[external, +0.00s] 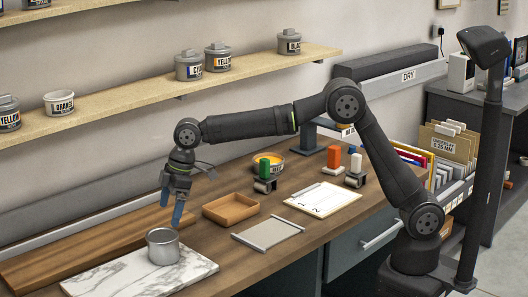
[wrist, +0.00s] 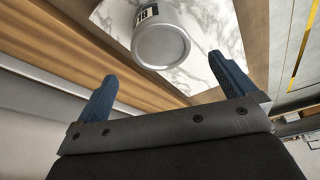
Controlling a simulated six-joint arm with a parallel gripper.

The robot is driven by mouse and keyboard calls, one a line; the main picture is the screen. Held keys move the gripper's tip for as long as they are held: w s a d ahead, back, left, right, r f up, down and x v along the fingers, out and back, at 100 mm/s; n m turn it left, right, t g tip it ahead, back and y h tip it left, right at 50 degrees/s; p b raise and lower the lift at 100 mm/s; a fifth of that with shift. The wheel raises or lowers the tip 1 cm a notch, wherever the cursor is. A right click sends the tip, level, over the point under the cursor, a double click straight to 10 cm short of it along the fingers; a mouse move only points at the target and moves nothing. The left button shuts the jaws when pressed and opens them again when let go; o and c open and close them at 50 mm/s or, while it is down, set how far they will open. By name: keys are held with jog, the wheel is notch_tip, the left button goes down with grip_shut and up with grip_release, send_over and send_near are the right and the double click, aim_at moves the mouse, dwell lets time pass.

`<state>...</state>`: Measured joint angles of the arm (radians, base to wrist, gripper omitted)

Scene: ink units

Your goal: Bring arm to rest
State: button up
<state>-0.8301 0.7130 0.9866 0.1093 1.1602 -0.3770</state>
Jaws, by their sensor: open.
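My gripper (external: 172,212) hangs from my raised arm above the work table (external: 240,276), with its blue fingertips pointing down. In the wrist view my gripper (wrist: 165,95) is open, with its two blue fingers wide apart and nothing between them. A grey metal can (external: 163,247) stands upright on a white marble slab (external: 98,281), just below and left of the fingertips. In the wrist view the can (wrist: 161,42) lies beyond the fingers and shows a dark label with white letters. The gripper appears apart from the can.
A brown tray (external: 230,210), a grey flat plate (external: 268,233) and a white sheet (external: 323,199) lie right of the slab. Rollers with a green handle (external: 265,172) and an orange handle (external: 334,157) stand behind. A shelf (external: 130,94) with several ink cans runs along the wall.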

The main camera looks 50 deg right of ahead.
aim_at(160, 235)
jog(key=x, duration=1.2)
jog(key=shift+f, duration=0.25)
notch_tip(160, 235, up, 3)
jog(key=shift+r, duration=0.55)
